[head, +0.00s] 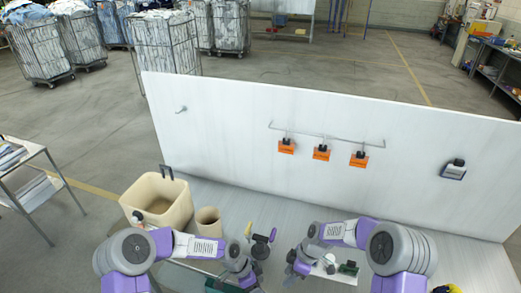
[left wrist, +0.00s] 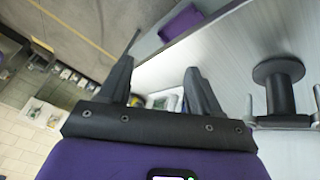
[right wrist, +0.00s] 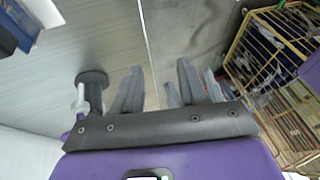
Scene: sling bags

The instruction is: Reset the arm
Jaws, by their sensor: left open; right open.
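My left gripper (left wrist: 163,75) is open, with nothing between its fingers in the left wrist view. My right gripper (right wrist: 158,80) is open, with nothing between its fingers in the right wrist view. In the head view both purple and grey arms are bent inward over the table, low in the picture, and their fingers are hard to make out. Three black pieces with orange tags (head: 321,153) hang from a rail (head: 325,133) on the white panel (head: 230,120). A small dark item (head: 453,170) is on the panel at the right.
A beige bin (head: 160,203) and a smaller beige container (head: 208,222) stand at the left of the table. A dark object (head: 261,247) is between my arms. A hook (head: 181,109) is on the panel. Wire carts (head: 165,42) stand behind. Bare table lies along the panel.

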